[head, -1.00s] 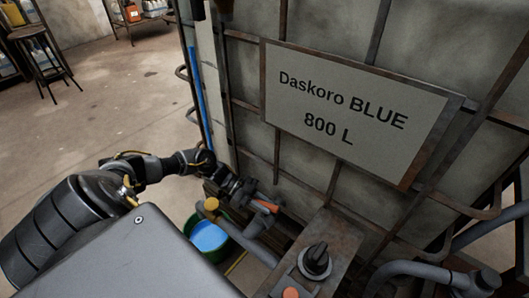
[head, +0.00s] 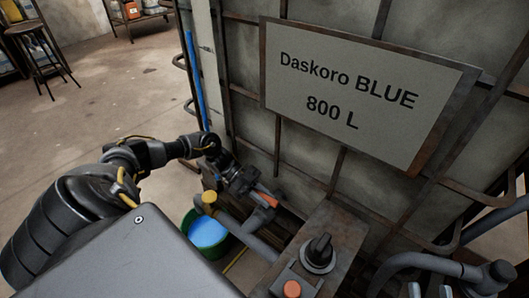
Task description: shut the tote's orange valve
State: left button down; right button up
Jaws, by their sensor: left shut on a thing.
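The tote (head: 310,150) is a large pale tank in a rusty cage with a sign (head: 365,95) reading "Daskoro BLUE 800 L". Its orange valve handle (head: 266,198) shows low on the tote's front, above a grey outlet pipe. My left gripper (head: 246,186) is at the handle's left end, shut on it. The jaws and the gripped end are small and partly hidden by the gripper itself. My right gripper is not in view.
A green bucket (head: 186,244) with blue liquid stands below the yellow-capped pipe (head: 209,198). A rusty box with a black knob (head: 319,251) and an orange button (head: 291,289) is at right. Grey pipes (head: 410,265) fill the lower right. Open floor lies left.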

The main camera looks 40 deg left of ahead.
pick_arm(q)
jog(key=c, duration=1.3)
grip_release()
jog(key=shift+a+r, duration=0.15)
jog(key=shift+a, duration=0.25)
jog(key=b+v, duration=0.1)
jog(key=v, duration=0.9)
pick_arm(e)
jog(key=shift+d+r+t, duration=0.75)
jog(key=shift+r+t, duration=0.3)
jog(key=shift+t, duration=0.05)
pick_arm(q)
jog(key=shift+s+d, duration=0.1)
